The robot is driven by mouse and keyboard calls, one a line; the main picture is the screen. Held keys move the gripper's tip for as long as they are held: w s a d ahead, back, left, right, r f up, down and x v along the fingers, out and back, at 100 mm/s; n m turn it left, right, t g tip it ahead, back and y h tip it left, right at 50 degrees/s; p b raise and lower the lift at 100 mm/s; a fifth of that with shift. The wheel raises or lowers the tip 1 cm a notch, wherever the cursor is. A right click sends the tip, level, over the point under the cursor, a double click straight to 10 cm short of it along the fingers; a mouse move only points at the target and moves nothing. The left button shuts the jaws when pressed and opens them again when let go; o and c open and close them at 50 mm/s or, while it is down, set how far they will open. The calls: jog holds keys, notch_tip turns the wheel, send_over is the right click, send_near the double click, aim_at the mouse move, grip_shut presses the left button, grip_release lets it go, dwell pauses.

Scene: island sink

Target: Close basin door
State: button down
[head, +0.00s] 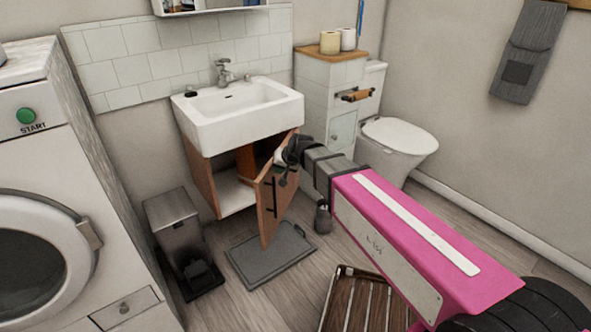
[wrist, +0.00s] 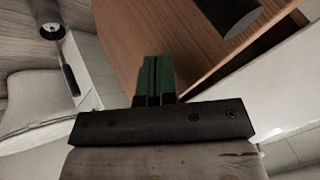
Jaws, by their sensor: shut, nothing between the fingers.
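The basin door (head: 275,200) is the brown wooden door of the cabinet under the white sink (head: 238,112). It stands partly open, swung out to the front, with a dark handle (head: 275,192) on its face. The cabinet's pale inside (head: 234,192) shows to its left. My gripper (head: 285,165) is at the upper part of the door, on its right side. In the wrist view the green fingers (wrist: 155,75) are together and empty, in front of a brown wooden surface (wrist: 190,40). I cannot tell whether they touch the door.
A grey mat (head: 270,262) lies below the door. A metal pedal bin (head: 178,235) stands left of the cabinet, beside the washing machine (head: 50,220). A toilet (head: 398,145) is at the back right. A slatted wooden piece (head: 365,305) lies in front.

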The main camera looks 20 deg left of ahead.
jog(key=w+a+m+t, duration=0.1)
jog(key=w+a, duration=0.2)
jog(key=a, duration=1.3)
jog(key=shift+a, duration=0.2)
jog(key=shift+d, duration=0.1)
